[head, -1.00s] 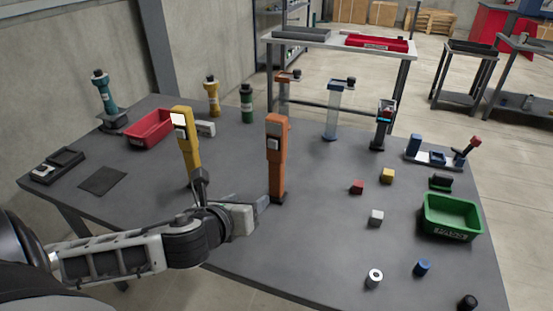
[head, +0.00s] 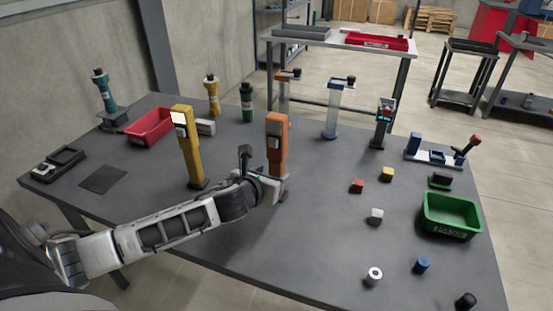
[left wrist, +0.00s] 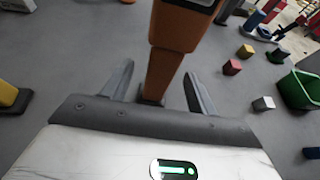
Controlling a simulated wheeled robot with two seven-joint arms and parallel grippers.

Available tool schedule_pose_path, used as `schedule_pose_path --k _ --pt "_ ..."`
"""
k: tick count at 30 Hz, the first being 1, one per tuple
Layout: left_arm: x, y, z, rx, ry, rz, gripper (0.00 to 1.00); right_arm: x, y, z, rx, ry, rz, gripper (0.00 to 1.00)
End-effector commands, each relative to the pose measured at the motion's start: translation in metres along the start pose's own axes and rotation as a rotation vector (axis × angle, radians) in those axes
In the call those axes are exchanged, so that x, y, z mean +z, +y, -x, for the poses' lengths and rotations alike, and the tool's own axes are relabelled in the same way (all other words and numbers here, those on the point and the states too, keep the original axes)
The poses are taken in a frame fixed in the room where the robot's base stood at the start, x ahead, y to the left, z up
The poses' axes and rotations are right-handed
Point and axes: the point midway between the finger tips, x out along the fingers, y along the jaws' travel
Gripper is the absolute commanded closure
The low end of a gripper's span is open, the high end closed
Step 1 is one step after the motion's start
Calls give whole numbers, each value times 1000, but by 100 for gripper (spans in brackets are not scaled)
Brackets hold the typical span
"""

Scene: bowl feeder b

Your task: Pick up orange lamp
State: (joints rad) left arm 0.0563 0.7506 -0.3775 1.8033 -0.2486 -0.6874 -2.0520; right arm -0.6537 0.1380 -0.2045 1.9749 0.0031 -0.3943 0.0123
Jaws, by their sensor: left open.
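The orange lamp (head: 277,135) stands upright on the table, near the middle in the head view. My left gripper (head: 281,186) is at the lower part of its post, in front of the base. In the left wrist view the orange lamp (left wrist: 170,50) rises between the two open fingers of the left gripper (left wrist: 158,88), with a gap on each side. The lamp's lower post and base are partly hidden by the gripper in the head view. My right gripper is not in view.
A yellow lamp (head: 188,150) stands left of the orange one, behind my left arm. Small blocks, including a red cube (head: 357,186) and a yellow cube (head: 387,174), lie to the right. A green bin (head: 452,214) sits at the right edge. The front middle is clear.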

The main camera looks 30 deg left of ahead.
Motion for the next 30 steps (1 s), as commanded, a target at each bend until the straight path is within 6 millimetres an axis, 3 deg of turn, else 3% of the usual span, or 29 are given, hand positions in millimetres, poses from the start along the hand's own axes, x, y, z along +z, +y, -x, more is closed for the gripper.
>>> schedule_pose_path --k 6,15,17,21,24,30 --pt "1 -2 -31 1 0 4 42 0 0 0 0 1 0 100" --pt "1 -2 -36 -1 0 0 42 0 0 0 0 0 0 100" --pt "1 -2 -36 -1 0 1 56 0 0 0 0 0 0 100" --pt "0 -2 -36 -1 1 1 95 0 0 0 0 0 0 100" --pt "2 -2 -36 -1 -2 1 100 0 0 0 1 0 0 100" --pt "3 -2 -36 -1 -2 1 100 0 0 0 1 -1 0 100"
